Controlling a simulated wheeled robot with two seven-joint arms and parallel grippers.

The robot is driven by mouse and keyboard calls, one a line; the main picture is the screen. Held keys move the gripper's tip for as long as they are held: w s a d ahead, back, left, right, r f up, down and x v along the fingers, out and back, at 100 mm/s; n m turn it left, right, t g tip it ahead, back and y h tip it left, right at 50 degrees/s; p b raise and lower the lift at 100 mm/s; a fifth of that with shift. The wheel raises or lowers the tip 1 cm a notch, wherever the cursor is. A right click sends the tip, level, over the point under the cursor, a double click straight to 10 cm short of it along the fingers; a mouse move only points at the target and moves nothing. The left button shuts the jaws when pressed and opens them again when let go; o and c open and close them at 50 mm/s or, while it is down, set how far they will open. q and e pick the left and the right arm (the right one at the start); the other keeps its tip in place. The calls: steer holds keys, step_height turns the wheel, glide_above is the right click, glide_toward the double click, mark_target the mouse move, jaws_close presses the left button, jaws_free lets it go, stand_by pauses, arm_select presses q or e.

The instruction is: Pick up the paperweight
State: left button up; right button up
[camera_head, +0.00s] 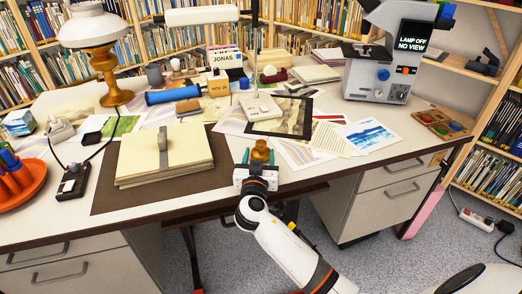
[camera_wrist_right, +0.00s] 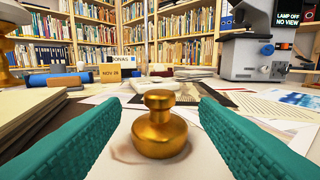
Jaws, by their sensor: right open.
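The paperweight is a small brass, knob-topped piece (camera_head: 261,151) standing upright near the front edge of the desk. In the right wrist view the paperweight (camera_wrist_right: 160,132) stands between the two teal finger pads, with a gap on each side. My right gripper (camera_head: 258,157) is open and low over the desk, its fingers pointing toward the paperweight and apart from it. The gripper body partly hides the paperweight's base in the head view. My left gripper is not in view.
A thick paper stack (camera_head: 190,168) lies on the dark desk mat (camera_head: 110,196) left of the gripper. A microscope (camera_head: 382,75) stands at the back right. Loose prints (camera_head: 367,134) lie to the right.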

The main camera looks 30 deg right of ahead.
mark_target(260, 146)
steer(key=x, duration=0.6)
steer(key=shift+p, duration=0.3)
steer(key=c, duration=1.1)
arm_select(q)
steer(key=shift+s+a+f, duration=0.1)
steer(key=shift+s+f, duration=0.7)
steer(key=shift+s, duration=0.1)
arm_select(e)
steer(key=shift+r, duration=0.1)
jaws_close()
